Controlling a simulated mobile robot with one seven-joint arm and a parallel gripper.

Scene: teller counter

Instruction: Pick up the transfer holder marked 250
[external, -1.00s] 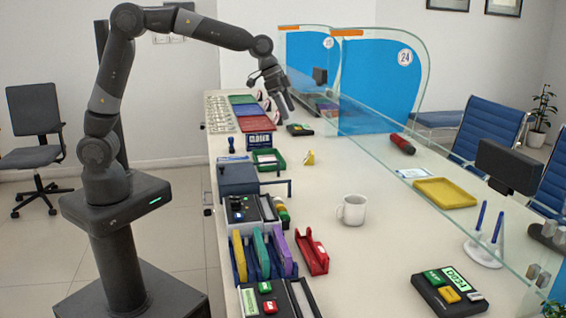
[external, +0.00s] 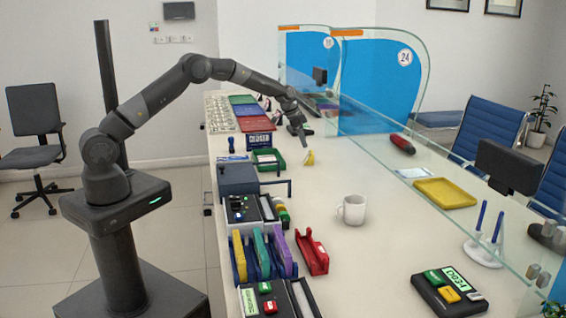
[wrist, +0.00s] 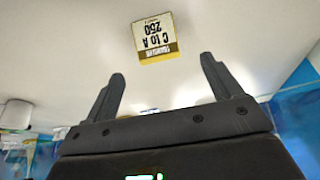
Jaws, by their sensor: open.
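The transfer holder (external: 308,158) is a small yellow piece standing on the counter beyond the white mug. In the wrist view the holder (wrist: 156,37) shows a pale label reading "C TO A 250", upside down, with a yellow edge. My gripper (external: 303,138) is just above and slightly left of it in the external view. In the wrist view my gripper (wrist: 163,71) has its two fingers spread with nothing between them. The holder lies ahead of the fingertips, roughly between their lines, and apart from them.
A white mug (external: 351,209) is nearer the camera. A glass screen (external: 450,179) runs along the right. The counter around the holder is mostly clear.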

